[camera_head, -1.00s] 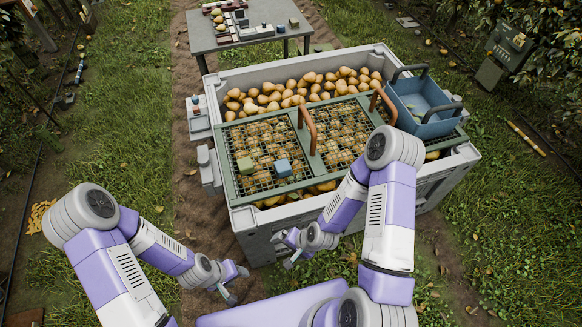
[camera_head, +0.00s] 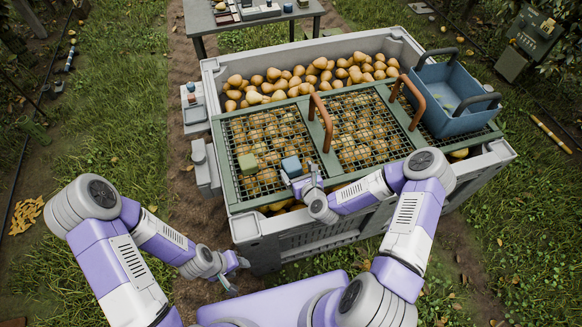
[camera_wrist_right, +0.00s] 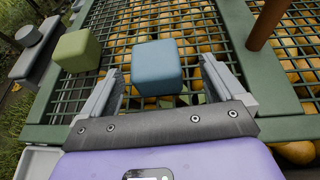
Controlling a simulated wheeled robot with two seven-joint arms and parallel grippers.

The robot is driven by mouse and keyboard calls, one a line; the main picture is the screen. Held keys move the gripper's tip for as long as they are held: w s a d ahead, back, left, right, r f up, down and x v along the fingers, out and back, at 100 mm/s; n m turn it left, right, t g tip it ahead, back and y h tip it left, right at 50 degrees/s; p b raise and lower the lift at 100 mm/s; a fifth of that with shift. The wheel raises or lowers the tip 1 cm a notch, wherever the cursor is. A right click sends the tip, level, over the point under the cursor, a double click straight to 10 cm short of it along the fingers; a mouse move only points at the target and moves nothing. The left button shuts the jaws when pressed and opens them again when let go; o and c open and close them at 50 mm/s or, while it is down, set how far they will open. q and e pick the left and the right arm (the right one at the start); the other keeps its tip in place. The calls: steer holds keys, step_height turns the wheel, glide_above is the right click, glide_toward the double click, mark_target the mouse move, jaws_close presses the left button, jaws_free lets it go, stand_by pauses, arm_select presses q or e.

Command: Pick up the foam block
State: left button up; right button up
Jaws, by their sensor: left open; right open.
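A blue block (camera_head: 291,166) and an olive-green block (camera_head: 247,163) sit on the wire mesh lid (camera_head: 262,134) over the crate. I cannot tell which one is foam. My right gripper (camera_head: 307,183) is open just in front of the blue block. In the right wrist view the blue block (camera_wrist_right: 157,67) lies between and slightly beyond the open fingers (camera_wrist_right: 160,80); contact cannot be told. The green block (camera_wrist_right: 76,50) stands to its left, outside the fingers. My left gripper (camera_head: 237,275) is open and empty, low in front of the crate.
The grey crate (camera_head: 244,227) is full of pears (camera_head: 305,75). Brown handles (camera_head: 321,122) rise from the lid right of the blocks. A blue basket (camera_head: 452,102) stands on the crate's right end. A table (camera_head: 258,18) with small items is behind.

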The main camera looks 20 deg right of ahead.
mark_target(290, 164)
steer(key=x, duration=0.1)
steer(key=b+x, duration=0.1)
steer(key=x, duration=0.2)
steer(key=shift+w+a+f+b, duration=0.2)
steer(key=shift+a+f+b, duration=0.15)
steer(key=shift+f+b, duration=0.05)
steer(key=shift+w+f, duration=0.15)
steer(key=shift+w, duration=0.4)
steer(key=c, duration=1)
